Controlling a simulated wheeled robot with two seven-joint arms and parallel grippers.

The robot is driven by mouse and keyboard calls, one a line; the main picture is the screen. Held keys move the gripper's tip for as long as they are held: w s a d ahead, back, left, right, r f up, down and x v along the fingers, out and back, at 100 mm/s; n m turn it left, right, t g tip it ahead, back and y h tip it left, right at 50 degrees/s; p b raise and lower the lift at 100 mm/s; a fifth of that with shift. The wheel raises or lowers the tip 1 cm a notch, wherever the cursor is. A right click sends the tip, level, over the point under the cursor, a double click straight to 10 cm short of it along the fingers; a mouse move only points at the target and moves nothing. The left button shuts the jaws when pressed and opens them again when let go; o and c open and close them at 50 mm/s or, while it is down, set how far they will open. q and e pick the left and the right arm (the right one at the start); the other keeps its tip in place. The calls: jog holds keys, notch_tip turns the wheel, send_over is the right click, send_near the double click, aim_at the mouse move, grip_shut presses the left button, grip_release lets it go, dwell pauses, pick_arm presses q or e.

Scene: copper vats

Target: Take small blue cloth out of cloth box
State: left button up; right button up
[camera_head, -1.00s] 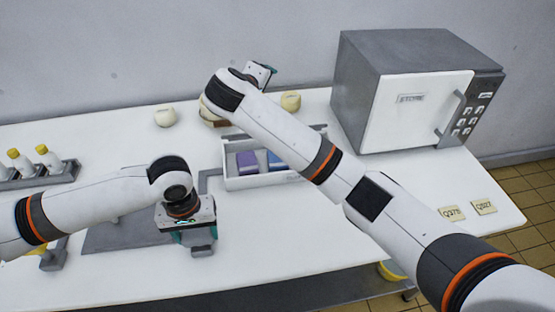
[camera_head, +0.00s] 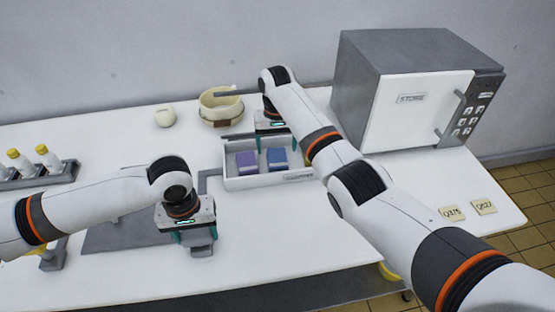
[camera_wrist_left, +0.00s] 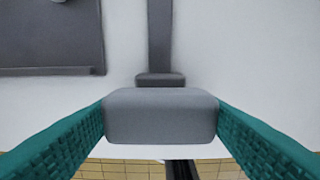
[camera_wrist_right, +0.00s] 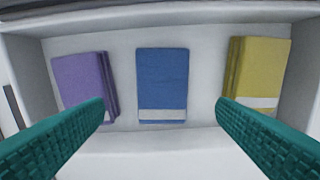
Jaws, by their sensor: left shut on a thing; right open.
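The small blue cloth (camera_head: 277,158) lies folded in the white cloth box (camera_head: 240,184), between a purple cloth (camera_head: 247,162) and a yellow cloth. The blue cloth (camera_wrist_right: 162,84) is in the middle of the right wrist view, with the purple cloth (camera_wrist_right: 84,84) to its left and the yellow cloth (camera_wrist_right: 258,72) to its right. My right gripper (camera_wrist_right: 160,112) is open and empty above the box, its fingers either side of the blue cloth and not touching it. My left gripper (camera_wrist_left: 160,115) is shut on a grey block-like handle near the table's front.
A cream pot (camera_head: 221,110) and a round pale object (camera_head: 165,117) stand behind the box. A grey microwave-like unit (camera_head: 415,92) is at the right. A bottle rack (camera_head: 38,175) is at the left. Two labelled tags lie at the right table edge.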

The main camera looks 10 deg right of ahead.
aim_at(278, 157)
jog(key=f, duration=0.5)
jog(key=shift+w+d+f, duration=0.15)
jog(key=shift+w+f, duration=0.15)
jog(key=c, duration=1.1)
notch_tip(278, 157, up, 17)
jog(key=shift+r, duration=0.1)
pick_arm(q)
jog(key=shift+r, duration=0.1)
pick_arm(e)
jog(key=shift+r, duration=0.2)
dwell(0.3)
pick_arm(q)
jog(key=shift+r+p, duration=0.35)
jog(key=shift+p, duration=0.4)
pick_arm(e)
jog(key=shift+r, duration=0.5)
pick_arm(q)
jog(key=shift+w+r+p, duration=0.15)
jog(key=shift+r+p, duration=0.2)
jog(key=shift+p, duration=0.05)
pick_arm(e)
jog(key=shift+w+r, duration=0.2)
jog(key=shift+r, duration=0.1)
